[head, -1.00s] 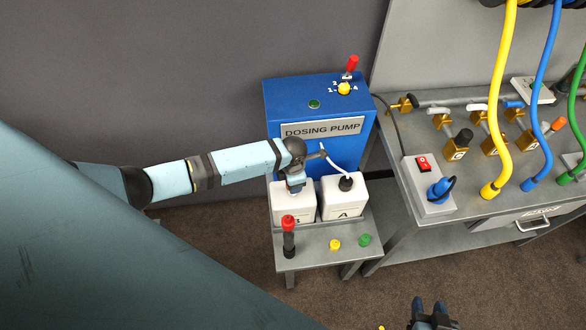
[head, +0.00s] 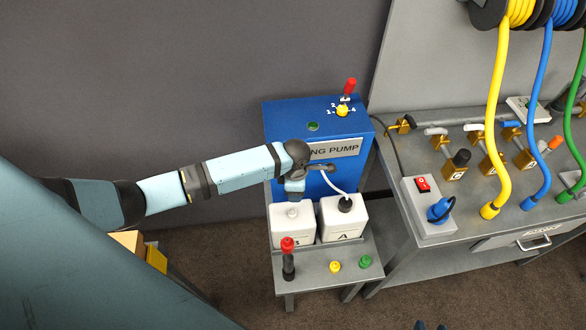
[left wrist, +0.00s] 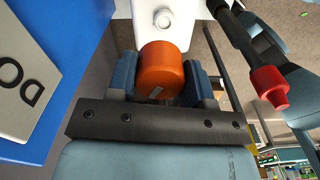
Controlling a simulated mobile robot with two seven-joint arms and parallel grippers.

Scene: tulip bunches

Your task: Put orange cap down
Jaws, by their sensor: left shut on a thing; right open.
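The orange cap (left wrist: 160,72) is between the two fingers of my left gripper (left wrist: 163,80) in the left wrist view. In the head view my left gripper (head: 294,186) is above the white canister B (head: 291,225), and the cap is hidden there. Canister B's white neck (left wrist: 163,18) shows uncovered, just past the cap in the left wrist view. My right gripper (head: 430,326) is open and empty, with only its fingertips showing at the bottom edge of the head view.
White canister A (head: 343,220) stands beside B with a hose in its top. On the grey stand (head: 310,270) are a black-and-red tool (head: 288,258), a yellow cap (head: 335,266) and a green cap (head: 365,261). The blue dosing pump (head: 285,120) is behind. Bare stand top lies between the tool and yellow cap.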

